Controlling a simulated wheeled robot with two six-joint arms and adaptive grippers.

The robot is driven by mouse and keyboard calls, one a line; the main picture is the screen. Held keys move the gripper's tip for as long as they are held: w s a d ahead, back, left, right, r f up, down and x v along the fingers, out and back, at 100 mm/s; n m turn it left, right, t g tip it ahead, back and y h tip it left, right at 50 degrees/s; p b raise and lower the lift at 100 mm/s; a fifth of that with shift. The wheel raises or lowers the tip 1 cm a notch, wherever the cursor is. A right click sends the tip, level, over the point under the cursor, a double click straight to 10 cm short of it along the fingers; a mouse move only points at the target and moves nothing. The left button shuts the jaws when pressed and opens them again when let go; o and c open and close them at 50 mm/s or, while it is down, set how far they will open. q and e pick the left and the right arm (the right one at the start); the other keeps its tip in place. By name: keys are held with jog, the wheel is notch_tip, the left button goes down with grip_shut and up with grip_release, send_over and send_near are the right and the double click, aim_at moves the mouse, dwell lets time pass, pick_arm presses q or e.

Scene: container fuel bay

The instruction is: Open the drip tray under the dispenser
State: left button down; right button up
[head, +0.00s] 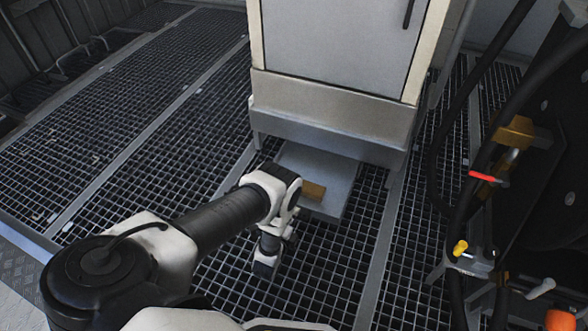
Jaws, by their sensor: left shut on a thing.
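The dispenser (338,45) is a pale cabinet with a grey lower skirt (330,112), standing on the grated floor. The drip tray (322,168) is a flat grey tray low under the skirt, and its front part sticks out towards me. A tan block (315,190) shows at the tray's front edge. My left gripper (296,208) is at that front edge, shut on the tray's front, beside the tan block. My own wrist covers the fingertips and the exact contact. My right gripper is not in view.
Black hoses and a dark panel with brass, red and yellow fittings (460,248) stand on the right. The grated floor (140,130) is clear to the left of the dispenser and in front of the tray. Dark racks stand at the upper left.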

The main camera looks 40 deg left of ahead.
pick_arm(q)
jog(key=shift+r, duration=0.1)
jog(key=c, duration=1.2)
grip_release()
jog(key=shift+s, duration=0.15)
jog(key=v, duration=1.1)
jog(key=shift+s+d+r, duration=0.15)
jog(key=shift+s, duration=0.15)
